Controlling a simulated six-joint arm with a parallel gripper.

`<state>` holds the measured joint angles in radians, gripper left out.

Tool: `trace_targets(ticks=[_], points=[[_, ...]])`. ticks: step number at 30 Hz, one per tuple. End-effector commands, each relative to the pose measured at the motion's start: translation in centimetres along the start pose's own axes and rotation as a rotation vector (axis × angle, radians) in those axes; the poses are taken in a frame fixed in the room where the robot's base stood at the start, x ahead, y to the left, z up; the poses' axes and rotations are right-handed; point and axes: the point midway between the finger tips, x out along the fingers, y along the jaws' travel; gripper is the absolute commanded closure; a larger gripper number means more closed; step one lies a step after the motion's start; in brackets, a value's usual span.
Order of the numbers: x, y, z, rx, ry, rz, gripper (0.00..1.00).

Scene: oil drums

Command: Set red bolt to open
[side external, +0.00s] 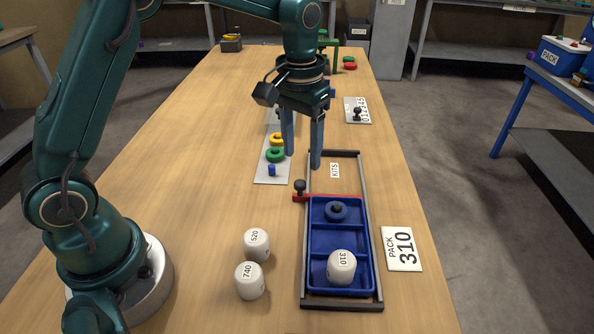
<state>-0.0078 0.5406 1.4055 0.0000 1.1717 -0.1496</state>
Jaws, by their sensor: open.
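The red bolt (325,197) is a flat red bar lying across the wooden slide with dark rails. It spans the slide just beyond the far edge of the blue tray. A dark knob (299,187) stands on its left end, just outside the left rail. My gripper (303,160) points down with its two fingers apart and nothing between them. It appears above and a little beyond the knob; the exact height gap is hard to judge.
The blue tray (318,256) holds a blue ring piece and a white block marked 310. White blocks 520 (257,244) and 740 (249,281) stand left of it. A PACK 310 card (402,249) lies right. A grey strip (268,172) with coloured rings lies left of the slide.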

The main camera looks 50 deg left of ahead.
Motion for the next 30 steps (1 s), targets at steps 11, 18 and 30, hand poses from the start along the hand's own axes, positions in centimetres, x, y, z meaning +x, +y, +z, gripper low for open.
trace_targets(ticks=[11, 18, 30], points=[[4.5, -0.1, 0.4, 0.000, -0.028, -0.004, 0.42], [5.9, -0.1, 0.4, 0.000, -0.024, -0.004, 0.42], [5.9, -0.1, 0.4, 0.000, -0.023, -0.004, 1.00]])
